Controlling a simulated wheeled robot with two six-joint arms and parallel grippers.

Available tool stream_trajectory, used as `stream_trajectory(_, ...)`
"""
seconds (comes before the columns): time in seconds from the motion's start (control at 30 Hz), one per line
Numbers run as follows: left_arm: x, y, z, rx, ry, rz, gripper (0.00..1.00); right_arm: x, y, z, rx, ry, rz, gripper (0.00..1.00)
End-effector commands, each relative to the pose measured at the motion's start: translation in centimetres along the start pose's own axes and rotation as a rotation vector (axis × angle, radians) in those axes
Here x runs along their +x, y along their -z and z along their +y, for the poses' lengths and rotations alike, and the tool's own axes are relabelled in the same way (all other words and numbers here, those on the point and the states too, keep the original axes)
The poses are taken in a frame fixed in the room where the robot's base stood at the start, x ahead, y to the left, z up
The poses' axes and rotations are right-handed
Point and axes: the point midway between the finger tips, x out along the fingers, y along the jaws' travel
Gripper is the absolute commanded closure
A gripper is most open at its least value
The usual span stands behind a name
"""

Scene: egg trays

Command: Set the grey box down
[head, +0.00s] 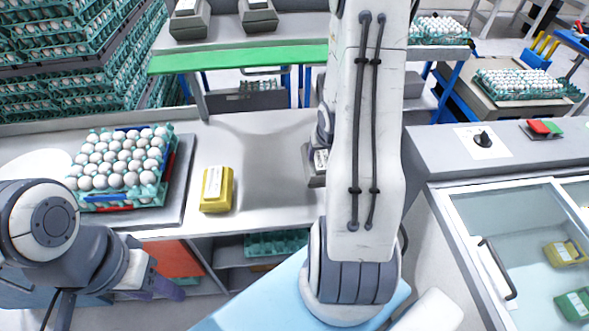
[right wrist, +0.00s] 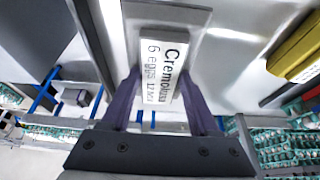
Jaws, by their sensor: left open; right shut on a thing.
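The grey box has a white label reading "6 eggs" in the right wrist view (right wrist: 192,20). My right gripper (right wrist: 159,78) is shut on it, with one purple finger on each side. In the head view the grey box (head: 315,180) is at the right part of the steel counter (head: 270,165), mostly hidden behind my right arm. I cannot tell whether it touches the counter. My left gripper (head: 162,284) is open and empty, low at the left, in front of the counter's front edge.
A yellow box (head: 217,190) stands on the counter left of the grey box, with bare counter between. An egg tray (head: 150,196) full of white eggs is further left. A glass-topped cabinet (head: 470,195) stands at the right. A green-edged shelf (head: 240,59) is behind.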

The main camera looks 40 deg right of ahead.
Motion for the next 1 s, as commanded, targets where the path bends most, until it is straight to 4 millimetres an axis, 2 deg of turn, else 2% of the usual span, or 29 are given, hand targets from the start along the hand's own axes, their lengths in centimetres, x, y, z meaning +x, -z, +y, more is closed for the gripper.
stream_trajectory(0.07, 1.3, -0.1, -0.1, 0.000, 0.000, 0.000, 0.50, 1.6, 0.1, -1.6, -0.003, 0.002, 0.002, 1.00)
stream_trajectory(0.3, 0.2, 0.0, 0.0, 0.001, 0.000, 0.001, 0.50, 3.2, 0.7, -4.8, -0.002, 0.002, -0.002, 1.00)
stream_trajectory(0.4, 0.0, 0.0, 0.0, 0.001, 0.000, 0.001, 0.50, 4.0, 0.9, -5.5, -0.001, 0.001, 0.000, 1.00)
stream_trajectory(0.57, -0.3, 0.1, 0.0, 0.001, 0.000, 0.001, 0.50, 4.8, 0.6, -5.7, 0.002, -0.002, -0.001, 1.00)
stream_trajectory(0.8, -1.2, 0.1, 0.1, 0.002, 0.000, 0.001, 0.50, 7.5, -0.5, -5.7, 0.003, -0.002, -0.002, 1.00)
stream_trajectory(1.0, -1.2, 0.1, 0.1, 0.002, 0.000, 0.001, 0.50, 8.1, -0.7, -5.7, 0.003, -0.002, 0.003, 1.00)
